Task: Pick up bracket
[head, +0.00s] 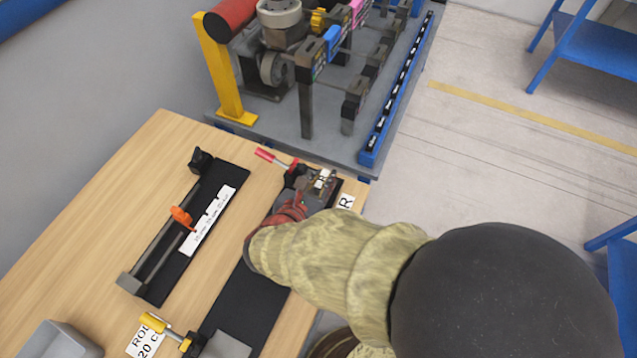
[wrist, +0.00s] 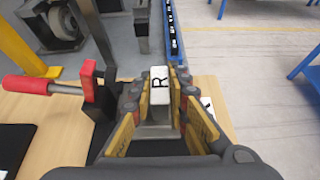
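The bracket (wrist: 158,88) is a grey metal piece with a white label marked R on it. In the wrist view it stands between the two yellow-padded fingers of my gripper (wrist: 160,92), which lie close against both its sides. My gripper appears shut on it. In the head view my gripper (head: 308,192) is at the far end of the right black fixture (head: 245,305), and my arm hides part of that fixture. The bracket's lower end is partly hidden by the fingers.
A red-handled clamp (wrist: 40,86) stands just left of my gripper. A second black fixture (head: 165,275) with an orange handle (head: 181,216) lies to the left on the wooden table (head: 75,255). A grey machine bench (head: 270,130) stands beyond the table.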

